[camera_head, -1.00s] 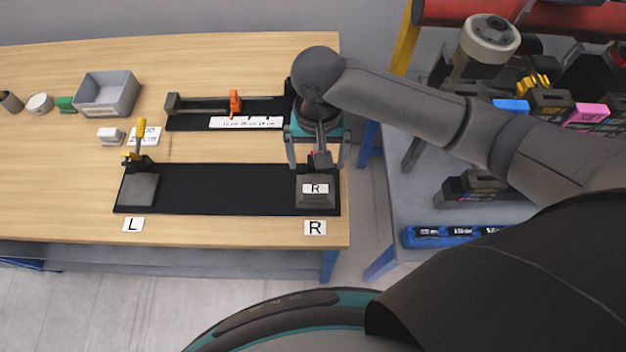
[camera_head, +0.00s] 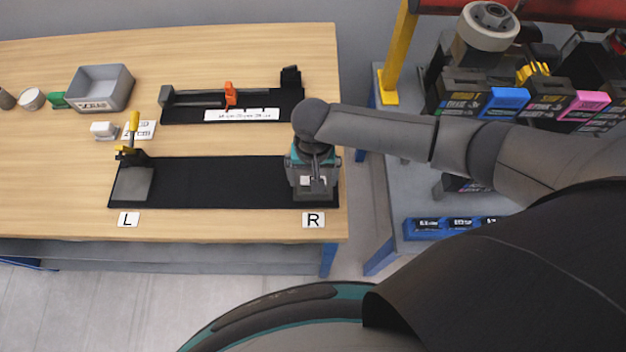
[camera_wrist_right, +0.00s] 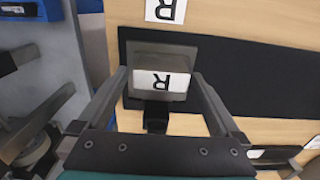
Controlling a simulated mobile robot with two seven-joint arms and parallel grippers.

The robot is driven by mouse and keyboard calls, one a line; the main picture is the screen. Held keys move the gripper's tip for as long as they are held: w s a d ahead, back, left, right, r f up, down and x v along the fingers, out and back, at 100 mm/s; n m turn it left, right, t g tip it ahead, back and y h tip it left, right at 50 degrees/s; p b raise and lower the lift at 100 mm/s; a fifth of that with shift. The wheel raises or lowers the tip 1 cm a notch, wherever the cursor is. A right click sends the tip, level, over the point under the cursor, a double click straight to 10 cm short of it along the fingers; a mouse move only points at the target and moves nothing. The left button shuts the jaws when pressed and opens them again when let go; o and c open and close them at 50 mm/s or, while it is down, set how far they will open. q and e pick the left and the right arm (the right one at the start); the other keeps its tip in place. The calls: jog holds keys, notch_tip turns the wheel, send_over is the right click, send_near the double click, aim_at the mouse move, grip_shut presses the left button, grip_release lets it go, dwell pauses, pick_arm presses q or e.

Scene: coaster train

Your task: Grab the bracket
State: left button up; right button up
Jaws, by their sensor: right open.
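The bracket looks to be the grey block with a white R label at the right end of the black board (camera_head: 225,182). In the right wrist view the bracket (camera_wrist_right: 165,57) shows its grey plate, its R label and a dark post at its near side. My right gripper (camera_head: 313,190) is open over it in the head view and hides most of it. In the wrist view my right gripper's fingers (camera_wrist_right: 160,78) stand on either side of the labelled plate. I cannot tell whether they touch it. My left gripper is not in view.
A similar grey block with a yellow-handled clamp (camera_head: 133,180) sits at the board's left end. Behind lies a black rail with an orange slider (camera_head: 230,94). A grey scrap bin (camera_head: 100,88) stands back left. A shelf with boxes (camera_head: 505,100) is right of the table.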

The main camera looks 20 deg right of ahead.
grip_shut()
dwell(0.8)
